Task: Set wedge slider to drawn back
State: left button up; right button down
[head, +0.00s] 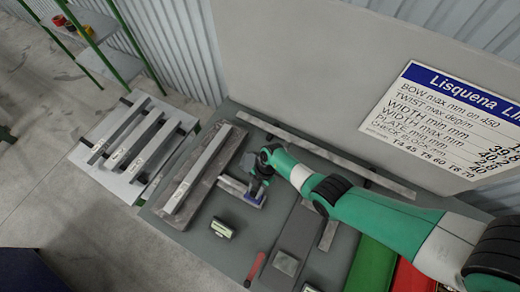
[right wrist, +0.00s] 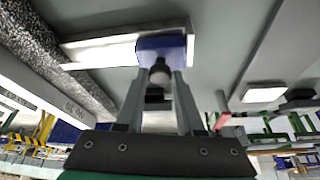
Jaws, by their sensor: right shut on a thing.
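The wedge slider appears to be the blue block (head: 254,198) at the right end of a short pale metal piece (head: 232,186) on the grey table. In the right wrist view the blue block (right wrist: 162,48) sits against the pale bar, with a dark round knob (right wrist: 160,72) on its near side. My right gripper (head: 258,185) is down at the blue block. In the right wrist view its two fingers (right wrist: 160,82) are closed around the knob. The gripper hides part of the slider in the head view. My left gripper is not in view.
A small display box (head: 222,229), a red-handled tool (head: 255,268) and a dark plate (head: 297,240) are nearer. A rack of bars (head: 128,150) stands left; a sign (head: 450,120) is behind.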

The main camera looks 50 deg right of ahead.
jog(key=shift+s, duration=0.15)
jog(key=c, duration=0.5)
grip_release()
jog(key=shift+r, duration=0.1)
jog(key=p+v, duration=0.5)
jog(key=v, duration=0.6)
jog(key=shift+d+r, duration=0.15)
jog(key=shift+d, duration=0.05)
